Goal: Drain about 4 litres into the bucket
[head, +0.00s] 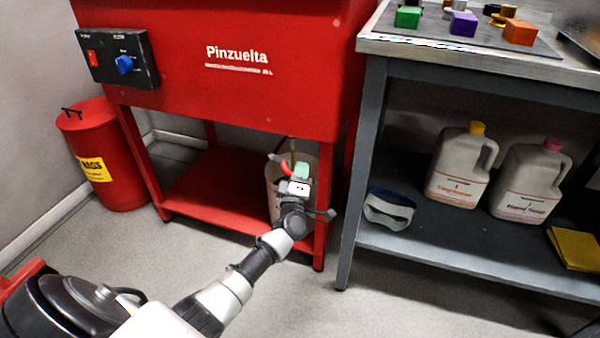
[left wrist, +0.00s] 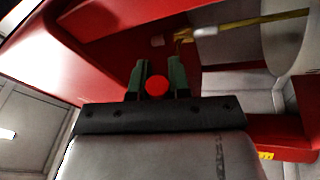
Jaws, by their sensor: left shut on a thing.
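The light-coloured bucket (head: 272,190) stands under the red cabinet, by its right front leg, partly hidden behind my left gripper (head: 300,170). A red curved lever (head: 284,166) shows right at the gripper's fingertips. In the left wrist view my left gripper (left wrist: 161,78) has its two dark green fingers on either side of a round red end (left wrist: 156,86), which looks like the lever's handle. A brass-coloured fitting (left wrist: 183,35) with a yellowish pipe is beyond the fingers. The bucket's inside and any liquid level are hidden. My right gripper is in neither view.
The red cabinet (head: 230,100) has a red lower shelf (head: 215,190) and legs close to my left arm. A grey bench (head: 440,240) at right holds two jugs, goggles and a yellow cloth. A red rag bin (head: 105,150) stands at left. The floor in front is clear.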

